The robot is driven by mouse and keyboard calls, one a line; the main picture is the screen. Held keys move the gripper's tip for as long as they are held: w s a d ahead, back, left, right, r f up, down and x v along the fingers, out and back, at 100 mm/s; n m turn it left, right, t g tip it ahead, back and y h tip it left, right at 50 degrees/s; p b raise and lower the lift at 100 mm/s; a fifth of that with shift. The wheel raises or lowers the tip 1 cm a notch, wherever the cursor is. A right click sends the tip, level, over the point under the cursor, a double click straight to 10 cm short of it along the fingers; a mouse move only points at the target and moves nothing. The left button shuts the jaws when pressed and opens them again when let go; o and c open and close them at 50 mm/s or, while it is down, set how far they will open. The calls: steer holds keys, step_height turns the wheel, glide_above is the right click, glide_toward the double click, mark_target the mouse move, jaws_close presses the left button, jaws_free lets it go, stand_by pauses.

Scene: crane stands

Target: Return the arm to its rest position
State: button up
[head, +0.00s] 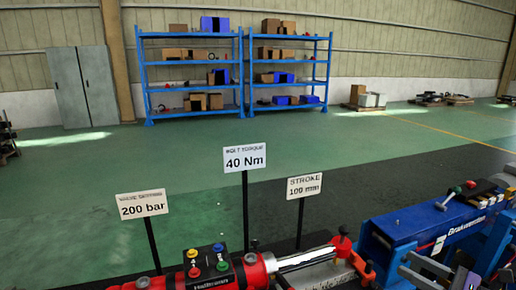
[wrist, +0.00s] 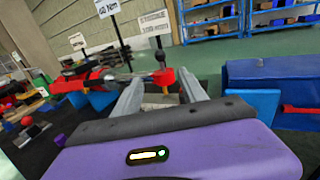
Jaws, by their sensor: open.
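My gripper (wrist: 162,86) shows in the wrist view with its purple body at the bottom and two grey fingers spread apart. Its jaws are open, and I see nothing held between them. A red part (wrist: 163,76) shows beyond and between the fingertips; I cannot tell how far off it is. In the head view, grey jointed parts at the lower right edge may be my gripper, but most of the arm is out of the frame.
A red cylinder unit (head: 220,274) with coloured knobs stands at the bottom of the head view. Signs reading 200 bar (head: 142,204), 40 Nm (head: 245,158) and 100 mm (head: 304,186) rise behind it. A blue unit (head: 430,228) stands right. Blue shelves (head: 190,84) stand far back beyond open floor.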

steer(key=w+d+f+n+t+h, duration=0.2)
steer(key=d+f+n+h, duration=0.15)
steer(key=d+h, duration=0.45)
steer(key=s+a+f+n+h, duration=0.1)
steer(key=s+f+n+h, duration=0.1)
steer(key=s, duration=0.1)
steer(key=s+a+f+n+h, duration=0.1)
steer(key=s+f+n+h, duration=0.1)
steer(key=s, duration=0.2)
steer(key=s+a+f+n+h, duration=0.1)
steer(key=s+f+n+h, duration=0.1)
steer(key=s+f+n, duration=0.1)
steer(key=shift+s+f+g+h, duration=0.1)
steer(key=shift+s+g+h, duration=0.1)
steer(key=shift+g+h, duration=0.15)
steer(key=s+a+r+n+y, duration=0.1)
steer(key=s+a+n, duration=0.4)
steer(key=s, duration=0.7)
steer(key=s+a+r+n+y, duration=0.1)
steer(key=s+a+r+n, duration=0.2)
steer(key=s+a+n, duration=0.3)
steer(key=s+a+r+n+y, duration=0.1)
steer(key=s+a+n, duration=0.5)
steer(key=s+a, duration=0.6)
steer(key=v, duration=0.6)
steer(key=shift+s+a+f+n, duration=0.1)
steer(key=shift+s+f+n, duration=0.05)
steer(key=shift+n, duration=0.1)
